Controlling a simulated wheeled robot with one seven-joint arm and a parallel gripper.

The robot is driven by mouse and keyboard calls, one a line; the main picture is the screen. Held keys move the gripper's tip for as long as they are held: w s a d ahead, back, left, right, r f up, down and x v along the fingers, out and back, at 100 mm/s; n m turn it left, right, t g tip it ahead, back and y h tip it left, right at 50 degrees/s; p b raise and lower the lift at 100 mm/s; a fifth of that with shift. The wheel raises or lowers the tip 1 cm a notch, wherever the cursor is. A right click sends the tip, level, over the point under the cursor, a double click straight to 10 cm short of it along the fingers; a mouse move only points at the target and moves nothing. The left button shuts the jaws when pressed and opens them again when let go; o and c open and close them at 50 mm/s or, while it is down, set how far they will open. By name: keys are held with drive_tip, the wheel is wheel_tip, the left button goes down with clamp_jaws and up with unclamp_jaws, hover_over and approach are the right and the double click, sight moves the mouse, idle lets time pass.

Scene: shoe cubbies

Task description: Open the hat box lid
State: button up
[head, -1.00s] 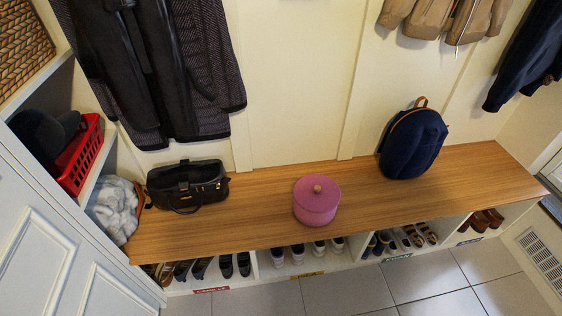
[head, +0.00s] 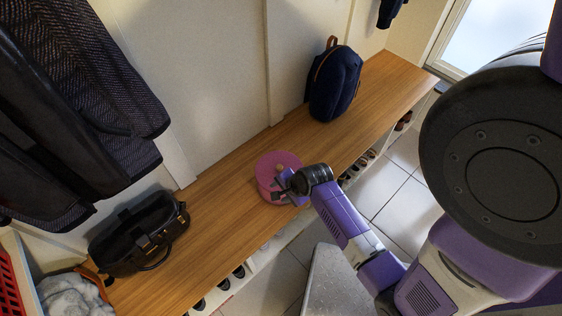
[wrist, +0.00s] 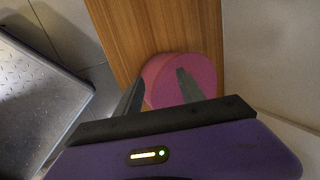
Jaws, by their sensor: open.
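The pink round hat box (head: 266,187) stands upright on the wooden bench. Its lid (head: 271,164) is on, with a small tan knob (head: 280,168) at the top centre. My gripper (head: 281,186) is at the near right side of the box, partly covering it. In the wrist view the box (wrist: 167,70) lies ahead of my gripper (wrist: 158,82), whose two fingers are spread apart with nothing held between them. The right finger overlaps the box in that view; I cannot tell whether it touches. The knob does not show in the wrist view.
The wooden bench top (head: 225,180) is clear around the box. A black handbag (head: 138,232) stands to the left and a navy backpack (head: 335,84) further right. Shoes sit in cubbies below. Coats (head: 75,100) hang at the upper left.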

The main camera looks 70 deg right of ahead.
sight(280, 167)
drive_tip(key=d+m, duration=0.1)
drive_tip(key=d, duration=0.1)
drive_tip(key=d+r+m+y, duration=0.1)
drive_tip(key=d+m, duration=0.1)
drive_tip(key=w+d+m, duration=0.1)
drive_tip(key=d, duration=0.2)
drive_tip(key=shift+r+m+g+p, duration=0.2)
drive_tip(key=shift+m+g+p, duration=0.1)
drive_tip(key=shift+m+p, duration=0.1)
drive_tip(key=d+r+m+y, duration=0.2)
drive_tip(key=d+r+m, duration=0.1)
drive_tip(key=d+m, duration=0.25)
drive_tip(key=shift+n, duration=0.45)
drive_tip(key=x, duration=0.7)
drive_tip(key=shift+s+f, duration=0.2)
drive_tip(key=shift+s, duration=0.05)
drive_tip(key=shift+c, duration=0.5)
clamp_jaws()
